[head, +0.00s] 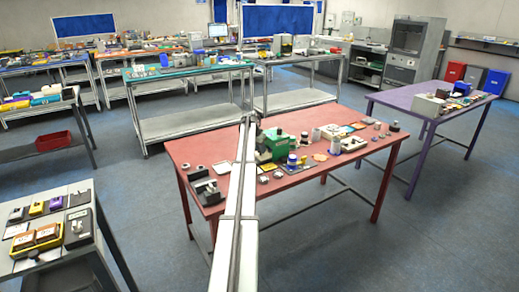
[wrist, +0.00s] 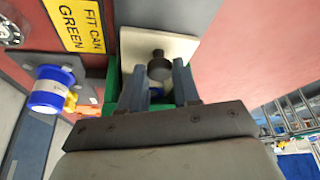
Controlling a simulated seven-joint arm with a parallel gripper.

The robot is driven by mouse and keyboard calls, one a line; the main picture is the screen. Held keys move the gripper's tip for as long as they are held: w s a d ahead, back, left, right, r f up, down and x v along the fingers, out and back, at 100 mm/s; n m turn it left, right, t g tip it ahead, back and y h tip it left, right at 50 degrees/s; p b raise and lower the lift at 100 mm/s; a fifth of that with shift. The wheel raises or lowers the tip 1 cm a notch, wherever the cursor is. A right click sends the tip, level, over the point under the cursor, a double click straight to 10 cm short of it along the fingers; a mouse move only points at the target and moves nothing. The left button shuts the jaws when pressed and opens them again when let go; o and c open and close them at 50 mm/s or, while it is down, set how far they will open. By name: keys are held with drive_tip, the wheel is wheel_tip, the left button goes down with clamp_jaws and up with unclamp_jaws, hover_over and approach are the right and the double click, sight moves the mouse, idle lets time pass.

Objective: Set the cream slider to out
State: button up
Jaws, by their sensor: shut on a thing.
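The cream slider (wrist: 132,42) is a pale flat plate with a round dark knob (wrist: 158,53), at the top middle of the wrist view. It sits at a green fixture (wrist: 110,82), which also shows in the head view (head: 276,143) on the red table. My gripper (wrist: 160,70) has its two grey fingers on either side of the knob, shut on it. The fingers hide part of the knob and the slider's lower end. In the head view my arm covers most of the gripper, and the slider is too small to make out.
A yellow label reading "FIT CAN GREEN" (wrist: 76,24) lies beside the slider. A blue can (wrist: 48,90) stands at the left of the wrist view.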

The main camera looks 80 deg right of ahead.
clamp_jaws()
drive_tip(key=w+a, duration=0.7)
drive_tip(key=shift+w+a, duration=0.2)
drive_tip(key=shift+a, duration=0.05)
drive_tip(key=o, duration=1)
unclamp_jaws()
drive_tip(key=shift+o, duration=0.2)
drive_tip(key=shift+r, duration=0.1)
drive_tip(key=v, duration=1.3)
drive_tip(key=shift+a+r, duration=0.2)
drive_tip(key=shift+r, duration=0.05)
drive_tip(key=shift+w, duration=0.1)
